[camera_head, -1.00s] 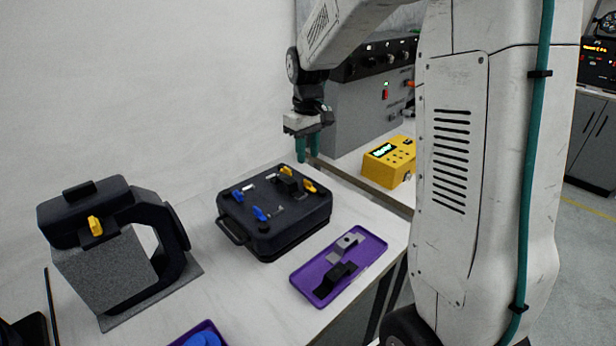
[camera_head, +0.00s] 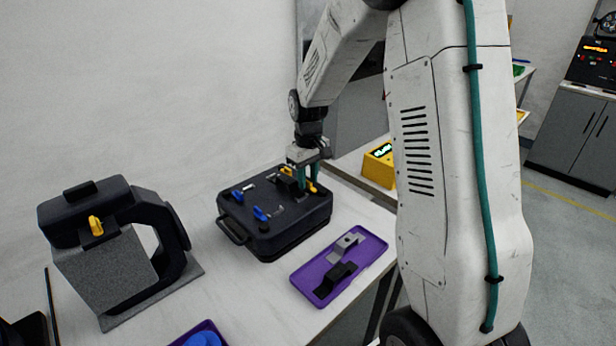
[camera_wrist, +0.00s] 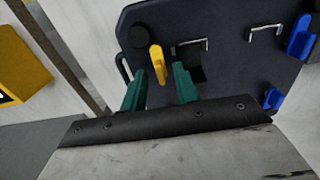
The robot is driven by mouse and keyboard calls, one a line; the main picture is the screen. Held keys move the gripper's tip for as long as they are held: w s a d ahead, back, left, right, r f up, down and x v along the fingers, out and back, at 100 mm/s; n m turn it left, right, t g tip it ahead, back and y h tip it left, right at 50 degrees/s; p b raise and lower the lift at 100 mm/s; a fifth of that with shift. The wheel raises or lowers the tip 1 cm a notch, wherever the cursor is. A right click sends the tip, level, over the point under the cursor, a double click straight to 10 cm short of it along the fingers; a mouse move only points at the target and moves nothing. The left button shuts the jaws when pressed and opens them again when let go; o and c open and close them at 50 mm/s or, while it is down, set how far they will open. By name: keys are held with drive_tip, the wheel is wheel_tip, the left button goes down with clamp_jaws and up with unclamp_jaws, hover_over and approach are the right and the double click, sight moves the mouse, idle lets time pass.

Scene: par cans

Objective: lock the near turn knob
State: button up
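A black case (camera_head: 275,235) lies on the white table with small yellow and blue knobs on top. A yellow knob (camera_head: 313,187) is at its right rear, by my gripper (camera_head: 307,178). In the wrist view, a yellow knob (camera_wrist: 157,63) stands just beyond and between the two green fingertips (camera_wrist: 160,78). The fingers are apart and no contact with the knob is visible. Two blue knobs show on the case, one at the upper right (camera_wrist: 300,38) and one lower (camera_wrist: 272,98). I cannot tell which knob is the task's near one.
A grey and black yoked unit (camera_head: 110,265) with a yellow knob (camera_head: 96,226) stands at left. A purple tray (camera_head: 372,250) with a grey and a black part lies right of the case. A yellow device (camera_head: 380,165) is behind. Bare table lies in front of the case.

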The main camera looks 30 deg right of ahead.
clamp_jaws()
drive_tip(key=shift+m, duration=0.4)
drive_tip(key=m, duration=0.5)
drive_tip(key=shift+m, duration=0.4)
drive_tip(key=m, duration=0.5)
drive_tip(key=shift+r, duration=0.1)
drive_tip(key=m, duration=0.6)
drive_tip(key=shift+m, duration=0.3)
unclamp_jaws()
